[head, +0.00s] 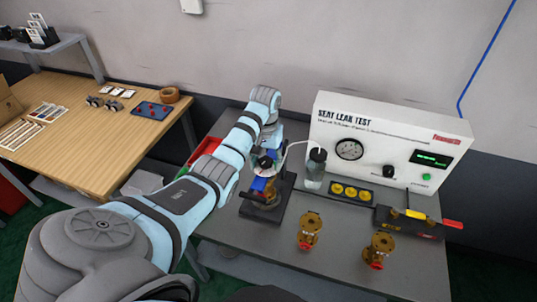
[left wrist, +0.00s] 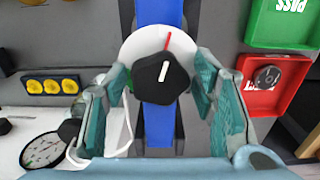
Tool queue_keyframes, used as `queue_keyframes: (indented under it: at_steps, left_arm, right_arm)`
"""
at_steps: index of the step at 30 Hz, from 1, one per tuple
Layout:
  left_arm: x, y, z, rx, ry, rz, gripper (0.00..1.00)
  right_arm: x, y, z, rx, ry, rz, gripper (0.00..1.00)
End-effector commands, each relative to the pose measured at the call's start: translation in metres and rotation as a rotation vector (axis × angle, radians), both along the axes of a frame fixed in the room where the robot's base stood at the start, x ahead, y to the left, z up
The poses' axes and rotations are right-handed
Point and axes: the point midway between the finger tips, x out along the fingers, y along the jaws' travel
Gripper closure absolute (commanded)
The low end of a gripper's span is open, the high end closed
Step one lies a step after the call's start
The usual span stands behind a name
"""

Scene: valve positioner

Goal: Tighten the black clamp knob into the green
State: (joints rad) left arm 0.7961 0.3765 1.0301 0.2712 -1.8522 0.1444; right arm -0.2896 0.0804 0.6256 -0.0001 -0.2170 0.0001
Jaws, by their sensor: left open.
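The black clamp knob (left wrist: 160,83) has a white pointer mark and sits in front of a white disc (left wrist: 133,45) with a red line near its top. Blue clamp parts (left wrist: 158,125) run above and below the disc; the blue clamp also shows in the head view (head: 258,184) on a dark stand. My left gripper (left wrist: 160,88) is open, with one teal finger on each side of the knob and gaps between. In the head view my left gripper (head: 266,155) is over the clamp. My right gripper is not visible.
The white seat leak test box (head: 390,140) stands behind, with a bottle (head: 315,168) and tube close to the clamp. Two brass valves (head: 309,230) stand in front. A green tray (left wrist: 285,22) and a red tray (left wrist: 268,90) lie beside the stand.

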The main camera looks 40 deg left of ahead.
Motion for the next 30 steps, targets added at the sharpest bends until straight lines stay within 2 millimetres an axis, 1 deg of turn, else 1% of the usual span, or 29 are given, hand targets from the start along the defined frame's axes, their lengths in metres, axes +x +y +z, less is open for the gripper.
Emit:
queue_keyframes:
  at_steps: [4, 8, 10, 12, 15, 17, 21, 22, 29, 30]
  left_arm:
    - [0.001, -0.001, 0.000, 0.000, 0.000, -0.002, 0.48]
    - [0.001, -0.001, 0.001, 0.000, 0.000, 0.028, 0.48]
    - [0.001, -0.001, 0.002, 0.001, 0.000, 0.153, 0.48]
    - [0.001, -0.001, 0.000, 0.002, 0.000, 0.337, 0.48]
    - [0.001, -0.001, 0.000, 0.003, 0.001, 0.542, 0.48]
    - [0.001, -0.001, 0.000, 0.003, 0.001, 0.595, 0.48]
    - [0.000, -0.001, 0.000, 0.003, 0.002, 0.601, 0.48]
    - [0.000, -0.001, 0.000, 0.002, 0.003, 0.601, 0.47]
    - [0.000, -0.002, -0.001, 0.001, 0.003, 0.598, 0.84]
    - [0.000, -0.002, -0.001, 0.001, 0.004, 0.598, 0.90]
  right_arm:
    - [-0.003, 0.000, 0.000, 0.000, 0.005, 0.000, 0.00]
    - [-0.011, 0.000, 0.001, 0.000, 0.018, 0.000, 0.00]
    - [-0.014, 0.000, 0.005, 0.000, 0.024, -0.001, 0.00]
    - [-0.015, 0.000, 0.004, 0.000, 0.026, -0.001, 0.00]
    - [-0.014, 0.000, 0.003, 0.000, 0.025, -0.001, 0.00]
    - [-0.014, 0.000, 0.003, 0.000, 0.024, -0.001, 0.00]
    - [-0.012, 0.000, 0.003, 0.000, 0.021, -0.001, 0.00]
    - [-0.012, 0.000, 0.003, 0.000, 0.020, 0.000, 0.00]
    - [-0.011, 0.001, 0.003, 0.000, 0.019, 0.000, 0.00]
    - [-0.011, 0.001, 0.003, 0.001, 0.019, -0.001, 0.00]
